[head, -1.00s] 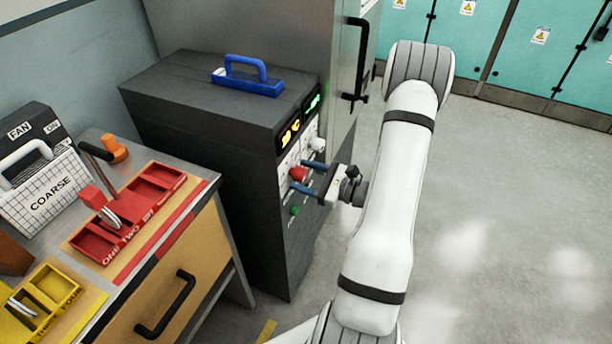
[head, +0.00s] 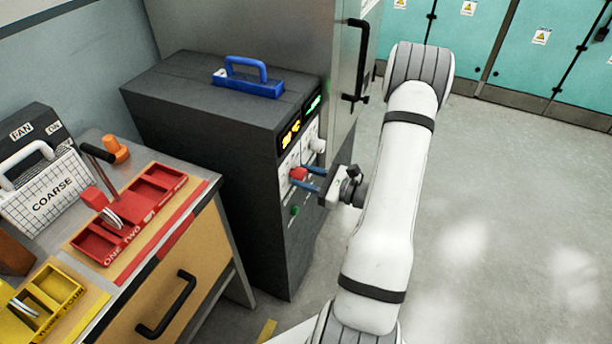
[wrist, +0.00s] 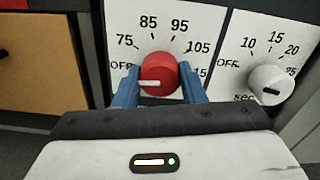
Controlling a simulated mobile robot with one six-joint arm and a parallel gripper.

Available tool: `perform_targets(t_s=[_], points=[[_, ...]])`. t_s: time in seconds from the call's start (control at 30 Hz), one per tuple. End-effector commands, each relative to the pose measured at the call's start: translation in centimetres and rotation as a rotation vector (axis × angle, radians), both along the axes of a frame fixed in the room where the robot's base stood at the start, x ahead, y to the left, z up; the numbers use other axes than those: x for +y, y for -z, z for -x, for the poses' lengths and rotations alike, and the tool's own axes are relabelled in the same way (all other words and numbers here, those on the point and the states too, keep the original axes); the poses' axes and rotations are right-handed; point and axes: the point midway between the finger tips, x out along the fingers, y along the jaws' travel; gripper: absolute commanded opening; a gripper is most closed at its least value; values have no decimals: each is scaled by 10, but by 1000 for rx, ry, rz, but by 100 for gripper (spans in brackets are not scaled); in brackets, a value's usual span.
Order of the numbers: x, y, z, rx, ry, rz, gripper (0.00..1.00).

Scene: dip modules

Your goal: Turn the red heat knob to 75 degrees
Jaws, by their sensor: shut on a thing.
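The red heat knob (head: 298,174) is on the front panel of the dark cabinet. In the wrist view the red knob (wrist: 160,68) sits at the middle of a white dial marked OFF, 75, 85, 95, 105 and 115, the last partly hidden. Its white pointer line points left, close to the OFF side and below the 75 mark. My gripper (head: 306,179) is shut on the knob, with one blue finger on each side of it. The wrist view shows the gripper (wrist: 160,84) in the same hold. The lower part of the dial is hidden.
A white seconds knob (wrist: 270,84) is right of the red one. A green button (head: 295,210) is below. Lit displays (head: 291,134) are above. The bench with red trays (head: 165,180) stands left. Open floor is right.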

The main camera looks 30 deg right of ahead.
Motion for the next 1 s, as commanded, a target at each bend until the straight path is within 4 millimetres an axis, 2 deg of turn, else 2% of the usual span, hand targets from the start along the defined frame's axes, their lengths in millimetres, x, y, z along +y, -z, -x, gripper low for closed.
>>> perform_targets(t_s=[0.6, 1.0], points=[[0, -2, 0, 280, -1, -359, 14], [0, -1, 0, 376, -2, -482, 14]])
